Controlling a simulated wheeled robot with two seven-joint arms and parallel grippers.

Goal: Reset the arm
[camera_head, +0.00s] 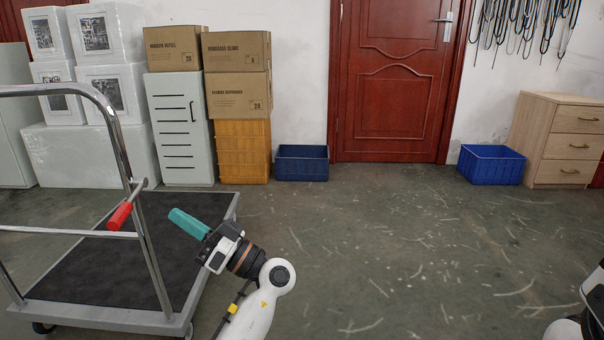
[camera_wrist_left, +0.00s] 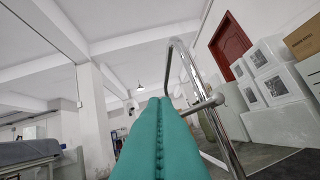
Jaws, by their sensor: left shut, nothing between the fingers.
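My left gripper (camera_head: 188,222) has teal fingers and shows in the head view at the lower middle-left, in front of the cart's right side. Its fingers are closed together with nothing between them. In the left wrist view the two teal fingers (camera_wrist_left: 160,110) meet along a central seam and point toward the ceiling and the cart's handle. My left arm (camera_head: 262,300) comes up from the bottom edge. Part of my right arm (camera_head: 590,305) shows at the lower right edge; its gripper is out of view.
A flat cart (camera_head: 185,260) with a metal handle (camera_head: 118,150) and red grip (camera_head: 119,216) stands beside my left gripper. Boxes (camera_head: 238,90), a blue bin (camera_head: 302,163), another blue bin (camera_head: 491,164) and a drawer cabinet (camera_head: 566,138) line the wall. The middle floor is clear.

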